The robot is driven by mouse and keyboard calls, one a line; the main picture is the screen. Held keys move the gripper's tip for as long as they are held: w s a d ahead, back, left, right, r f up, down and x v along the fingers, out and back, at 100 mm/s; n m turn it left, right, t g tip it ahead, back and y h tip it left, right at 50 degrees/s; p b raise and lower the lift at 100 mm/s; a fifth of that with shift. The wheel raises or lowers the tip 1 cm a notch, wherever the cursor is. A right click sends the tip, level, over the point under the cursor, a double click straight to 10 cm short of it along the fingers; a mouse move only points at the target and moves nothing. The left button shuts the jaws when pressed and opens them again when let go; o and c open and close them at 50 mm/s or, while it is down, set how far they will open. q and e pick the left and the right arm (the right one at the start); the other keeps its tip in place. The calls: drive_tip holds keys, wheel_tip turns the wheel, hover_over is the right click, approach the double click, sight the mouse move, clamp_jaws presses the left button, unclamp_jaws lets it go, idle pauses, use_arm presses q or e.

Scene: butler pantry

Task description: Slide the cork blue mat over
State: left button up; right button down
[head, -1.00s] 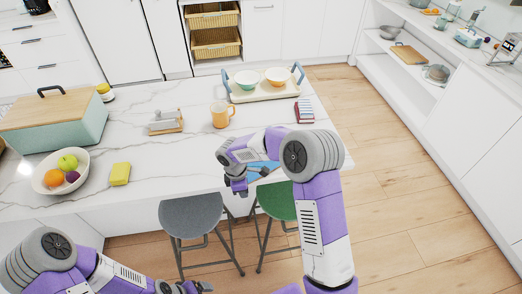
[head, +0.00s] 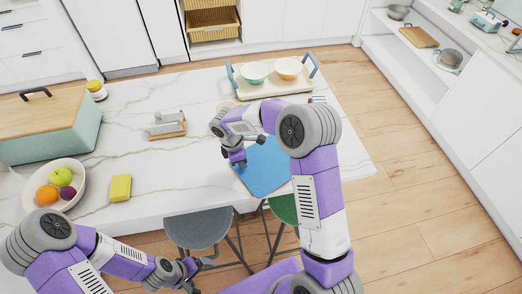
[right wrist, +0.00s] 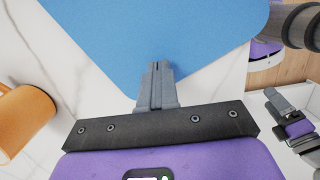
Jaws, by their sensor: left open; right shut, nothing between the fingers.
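The blue mat (head: 267,168) lies flat on the white marble counter, near its front edge at the right. My right arm covers part of it in the head view. My right gripper (head: 238,161) is shut and empty at the mat's left side. In the right wrist view, the closed fingertips (right wrist: 156,68) overlap the edge of the mat (right wrist: 160,30); I cannot tell whether they press on it. My left gripper (head: 192,270) is open and empty, low in front of the counter by the grey stool.
An orange mug (right wrist: 25,115) stands close to my right gripper. A tray with two bowls (head: 285,97) is behind the mat. A yellow sponge (head: 120,187), a fruit bowl (head: 76,200) and a bread box (head: 85,137) are left. Grey (head: 198,229) and green (head: 284,208) stools stand in front.

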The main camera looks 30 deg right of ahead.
sight(277, 164)
drive_tip(key=s+d, duration=0.1)
drive_tip(key=d, duration=0.3)
drive_tip(key=s+d, duration=0.1)
drive_tip(key=d, duration=0.2)
drive_tip(key=s+d, duration=0.2)
drive_tip(key=d, duration=0.2)
drive_tip(key=shift+d+r, duration=0.2)
drive_tip(key=shift+d, duration=0.1)
drive_tip(key=shift+f, duration=0.55)
drive_tip(key=shift+w+f, duration=0.15)
drive_tip(key=shift+f, duration=0.1)
drive_tip(key=shift+s+a, duration=0.15)
drive_tip(key=shift+s, duration=0.05)
